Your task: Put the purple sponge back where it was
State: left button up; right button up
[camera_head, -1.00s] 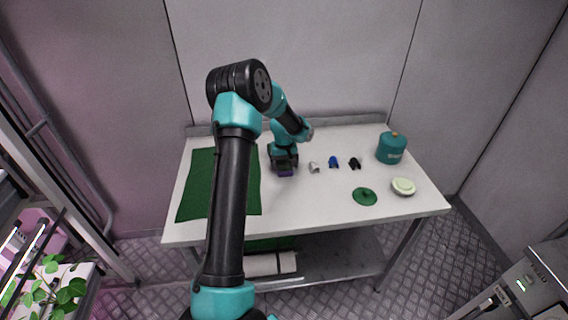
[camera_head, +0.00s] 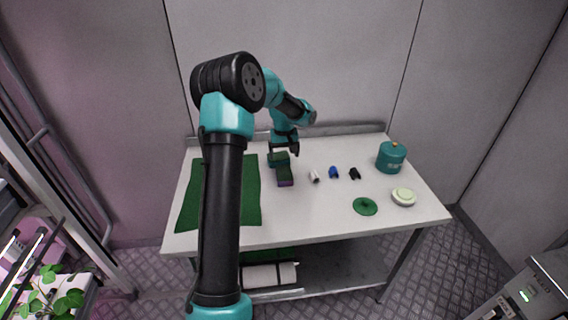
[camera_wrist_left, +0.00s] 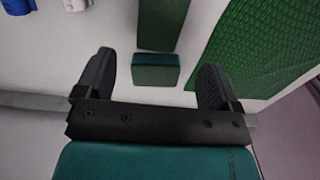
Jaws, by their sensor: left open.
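The purple sponge (camera_head: 286,182), with a dark green top and purple lower edge, lies on the white table right of the green mat. In the left wrist view its green top (camera_wrist_left: 162,22) shows beyond the fingertips; its purple side is hidden there. A second, teal-green block (camera_head: 278,159) lies just behind it; in the left wrist view this block (camera_wrist_left: 156,72) sits between the fingers with gaps on both sides. My left gripper (camera_head: 284,149) is open and empty behind the sponge. My right gripper is out of view.
The green mat (camera_head: 246,190) covers the table's left part. A white item (camera_head: 314,177), a blue item (camera_head: 333,172) and a black item (camera_head: 355,173) lie right of the sponge. Farther right are a green lid (camera_head: 365,206), a pale round dish (camera_head: 403,197) and a teal canister (camera_head: 391,157).

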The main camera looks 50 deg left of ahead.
pick_arm(q)
notch_tip(320, 180, up, 2)
jog(key=shift+r, duration=0.1)
